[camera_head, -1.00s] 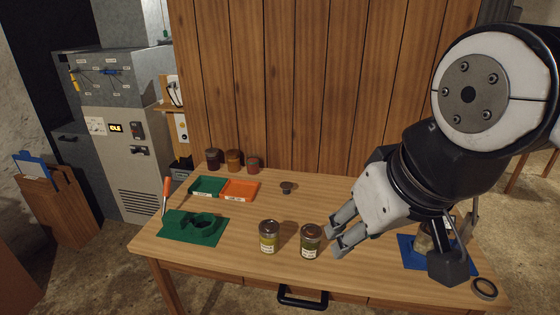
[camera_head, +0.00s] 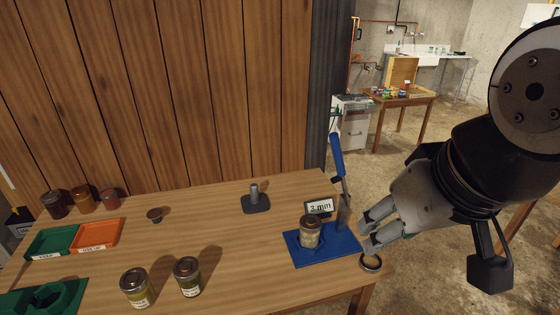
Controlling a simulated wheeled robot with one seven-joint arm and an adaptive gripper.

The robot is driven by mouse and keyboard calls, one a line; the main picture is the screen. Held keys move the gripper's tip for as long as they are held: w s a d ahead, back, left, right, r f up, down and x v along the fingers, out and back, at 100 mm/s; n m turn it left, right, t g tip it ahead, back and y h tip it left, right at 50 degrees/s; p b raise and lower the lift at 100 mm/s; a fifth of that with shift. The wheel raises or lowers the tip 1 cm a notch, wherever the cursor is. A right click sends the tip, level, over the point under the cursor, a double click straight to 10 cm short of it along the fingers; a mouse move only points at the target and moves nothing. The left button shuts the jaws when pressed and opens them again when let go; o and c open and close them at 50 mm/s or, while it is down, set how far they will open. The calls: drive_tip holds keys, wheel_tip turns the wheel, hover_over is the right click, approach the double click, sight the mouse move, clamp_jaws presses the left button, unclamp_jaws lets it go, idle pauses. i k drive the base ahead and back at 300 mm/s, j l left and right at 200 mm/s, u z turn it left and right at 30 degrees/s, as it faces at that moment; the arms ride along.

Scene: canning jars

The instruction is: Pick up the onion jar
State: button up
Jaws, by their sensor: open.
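A jar with pale contents and a metal lid (camera_head: 310,232) stands upright on a blue base (camera_head: 342,247). Two more lidded jars with pale labels, a left one (camera_head: 137,287) and a right one (camera_head: 187,277), stand at the front of the table. The labels are too small to read, so I cannot tell which jar holds onions. My gripper (camera_head: 364,231) is open and empty, at the right of the blue base, with its fingers pointing left towards the jar there. A gap shows between the fingertips and that jar.
A blue-handled upright device (camera_head: 337,158) and a "3 mm" sign (camera_head: 319,206) stand close behind the blue base. A loose ring (camera_head: 371,262) lies near the table's right edge. Green (camera_head: 40,254) and orange (camera_head: 97,245) trays lie left. The table's middle is clear.

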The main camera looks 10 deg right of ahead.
sight(309, 236)
drive_tip(key=k+j+z, duration=0.4)
drive_tip(key=k+j, duration=0.3)
drive_tip(key=j, duration=0.1)
